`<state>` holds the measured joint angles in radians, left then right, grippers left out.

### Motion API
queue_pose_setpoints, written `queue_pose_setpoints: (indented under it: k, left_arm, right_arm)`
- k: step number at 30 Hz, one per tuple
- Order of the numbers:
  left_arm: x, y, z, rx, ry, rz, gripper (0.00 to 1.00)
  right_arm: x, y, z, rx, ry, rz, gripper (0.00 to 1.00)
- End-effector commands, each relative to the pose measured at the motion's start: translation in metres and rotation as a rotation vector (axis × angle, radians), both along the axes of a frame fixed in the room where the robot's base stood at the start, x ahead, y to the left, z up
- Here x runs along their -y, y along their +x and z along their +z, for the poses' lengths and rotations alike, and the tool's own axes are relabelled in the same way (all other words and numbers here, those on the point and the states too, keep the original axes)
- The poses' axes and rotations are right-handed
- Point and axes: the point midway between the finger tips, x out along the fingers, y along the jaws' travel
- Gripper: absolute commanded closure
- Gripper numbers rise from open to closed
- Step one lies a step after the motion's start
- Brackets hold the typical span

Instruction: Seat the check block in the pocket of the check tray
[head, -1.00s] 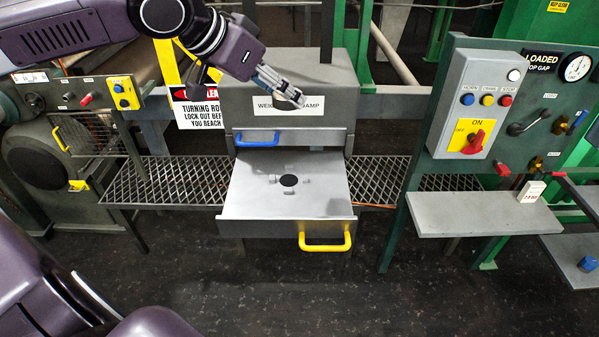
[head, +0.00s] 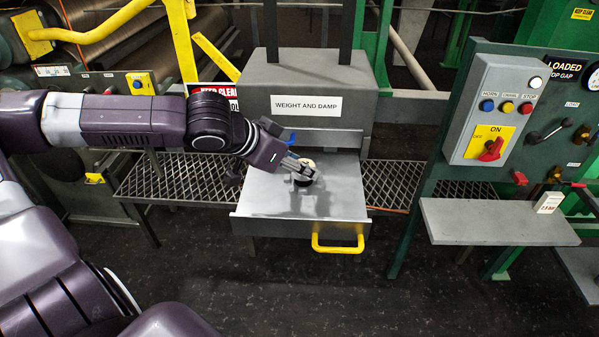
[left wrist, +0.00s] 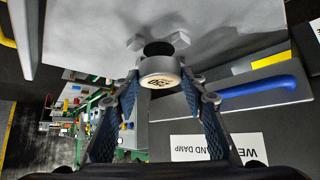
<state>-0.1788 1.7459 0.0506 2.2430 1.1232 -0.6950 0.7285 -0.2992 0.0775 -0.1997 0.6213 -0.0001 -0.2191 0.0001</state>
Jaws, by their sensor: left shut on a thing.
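The check block (left wrist: 160,71) is a short pale cylinder with dark marks on its end face. It also shows in the head view (head: 307,167). My left gripper (head: 301,172) is shut on it, with one finger on each side in the left wrist view (left wrist: 161,84). The check tray (head: 262,205) is a flat grey pulled-out drawer. Its round dark pocket (left wrist: 158,47) shows just past the block, with small grey lugs around it. The block is over the tray close to the pocket; the exact gap is unclear. My right gripper is out of view.
The grey housing labelled "WEIGHT AND DAMP" (head: 270,125) stands right behind the tray. A blue handle (left wrist: 262,86) and a yellow tray handle (head: 338,243) stick out. A control panel with a grey shelf (head: 495,222) is at right. The tray's front half is clear.

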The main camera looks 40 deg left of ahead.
Motion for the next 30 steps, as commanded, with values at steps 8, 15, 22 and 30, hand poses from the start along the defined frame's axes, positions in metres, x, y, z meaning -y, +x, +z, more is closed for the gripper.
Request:
queue_pose_setpoints:
  k: [8,15,22,30]
  left_arm:
    - [0.0,0.0,-0.022,0.001,0.0,0.0,0.91]
    - [0.0,0.0,-0.022,0.002,0.0,-0.001,0.91]
    - [0.0,0.0,-0.024,0.001,0.0,0.0,0.47]
    - [0.0,0.0,-0.024,0.001,0.0,0.0,0.43]
  right_arm:
    - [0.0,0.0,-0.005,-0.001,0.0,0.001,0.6]
    - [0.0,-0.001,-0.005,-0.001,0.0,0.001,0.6]
    - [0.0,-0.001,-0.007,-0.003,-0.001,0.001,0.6]
    - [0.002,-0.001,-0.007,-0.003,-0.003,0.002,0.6]
